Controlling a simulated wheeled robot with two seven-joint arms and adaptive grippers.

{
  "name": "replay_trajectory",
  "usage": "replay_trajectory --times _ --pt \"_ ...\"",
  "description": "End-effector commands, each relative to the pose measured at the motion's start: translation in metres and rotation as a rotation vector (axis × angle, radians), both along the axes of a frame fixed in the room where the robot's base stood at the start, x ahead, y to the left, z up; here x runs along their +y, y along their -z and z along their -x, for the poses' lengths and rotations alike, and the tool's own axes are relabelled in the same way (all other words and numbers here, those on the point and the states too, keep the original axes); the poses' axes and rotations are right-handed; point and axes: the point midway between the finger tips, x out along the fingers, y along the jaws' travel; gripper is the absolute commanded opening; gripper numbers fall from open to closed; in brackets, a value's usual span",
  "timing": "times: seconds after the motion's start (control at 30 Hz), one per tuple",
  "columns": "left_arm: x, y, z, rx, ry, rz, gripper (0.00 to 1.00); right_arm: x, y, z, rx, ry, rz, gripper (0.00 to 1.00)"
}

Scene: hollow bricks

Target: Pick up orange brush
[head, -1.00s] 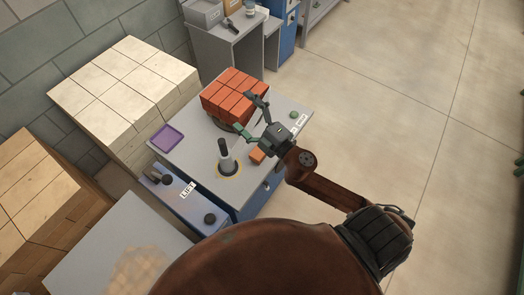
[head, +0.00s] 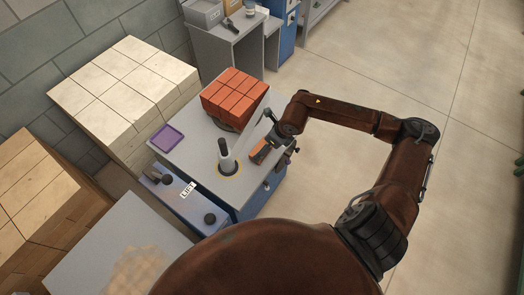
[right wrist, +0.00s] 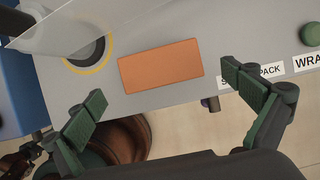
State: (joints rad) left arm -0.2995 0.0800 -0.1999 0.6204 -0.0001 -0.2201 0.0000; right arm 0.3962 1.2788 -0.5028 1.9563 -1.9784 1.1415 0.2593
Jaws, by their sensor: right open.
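A plain orange rectangular block (right wrist: 160,66) lies flat on the grey table top in the right wrist view. No bristles show on it, and I see no other brush-like orange thing. In the head view the block (head: 260,152) is partly covered by my right gripper (head: 272,158). In the right wrist view my right gripper (right wrist: 168,103) is open, with its green-padded fingers wide apart. The block lies beyond the fingertips, roughly between them and apart from both. My left gripper is not in view.
A stack of orange-red bricks (head: 235,96) stands at the table's back. A dark-topped post (head: 225,155) in a yellow ring stands left of the block. A purple tray (head: 167,138) lies at the left edge. Pale block stacks (head: 125,90) stand beyond. The floor at right is open.

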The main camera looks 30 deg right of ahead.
Motion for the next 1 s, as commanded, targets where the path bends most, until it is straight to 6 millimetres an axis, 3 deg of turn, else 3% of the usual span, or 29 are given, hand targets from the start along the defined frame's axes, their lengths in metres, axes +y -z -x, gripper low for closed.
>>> replay_trajectory --times 0.43,0.73,1.0 --pt "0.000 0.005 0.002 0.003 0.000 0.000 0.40 0.008 0.052 -0.020 0.000 -0.003 -0.007 1.00" --pt "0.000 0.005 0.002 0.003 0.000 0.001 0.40 0.008 0.056 -0.021 -0.002 -0.003 -0.006 1.00" --pt "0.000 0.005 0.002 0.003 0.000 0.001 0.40 0.008 0.057 -0.021 -0.002 -0.003 -0.006 0.82"
